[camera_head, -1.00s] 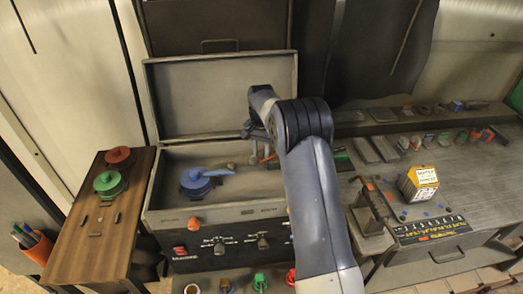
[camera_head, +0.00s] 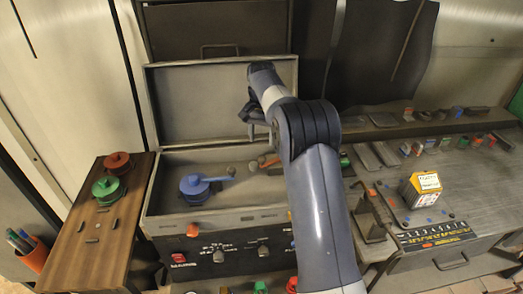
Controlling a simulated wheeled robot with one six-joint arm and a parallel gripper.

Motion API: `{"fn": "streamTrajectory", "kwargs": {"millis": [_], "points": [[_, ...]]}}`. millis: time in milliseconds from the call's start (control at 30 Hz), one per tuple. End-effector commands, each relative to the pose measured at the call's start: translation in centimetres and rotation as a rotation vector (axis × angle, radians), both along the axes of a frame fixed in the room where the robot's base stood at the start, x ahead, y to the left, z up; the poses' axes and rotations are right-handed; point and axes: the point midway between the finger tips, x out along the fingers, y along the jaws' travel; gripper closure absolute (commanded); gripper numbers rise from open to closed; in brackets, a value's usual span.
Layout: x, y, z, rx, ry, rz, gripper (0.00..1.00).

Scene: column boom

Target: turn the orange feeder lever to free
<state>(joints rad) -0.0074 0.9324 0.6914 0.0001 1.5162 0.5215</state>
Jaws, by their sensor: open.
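An orange lever handle (camera_head: 268,161) shows inside the open grey case, at its right side. My arm hides the rest of it, so I cannot tell its full setting. My gripper (camera_head: 260,131) is open and empty, just above and behind the handle in the picture, and apart from it as far as I can see. A blue round lever (camera_head: 195,187) with its handle pointing right sits in the left of the same case (camera_head: 160,229).
The raised case lid (camera_head: 205,100) stands behind my gripper. The front panel has several knobs, one orange (camera_head: 193,230). A wooden side table (camera_head: 95,235) at left holds a red (camera_head: 118,162) and a green lever (camera_head: 107,190). A cluttered bench (camera_head: 480,190) lies right.

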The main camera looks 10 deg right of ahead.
Motion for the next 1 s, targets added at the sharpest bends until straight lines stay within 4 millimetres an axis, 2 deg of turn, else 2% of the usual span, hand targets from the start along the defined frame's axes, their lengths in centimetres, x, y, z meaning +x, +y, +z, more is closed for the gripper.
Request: {"fn": "streamTrajectory", "kwargs": {"millis": [100, 200, 600, 767, 1000], "points": [[0.1, 0.0, 1.7, 0.0, -0.002, 0.0, 0.52], [0.0, 0.0, 2.5, 0.0, -0.001, 0.0, 0.52], [0.0, 0.0, 2.7, 0.0, 0.001, 0.0, 0.52], [0.0, 0.0, 1.5, 0.0, 0.004, 0.0, 0.52], [-0.1, 0.0, -2.7, -0.001, 0.007, 0.0, 0.52]]}}
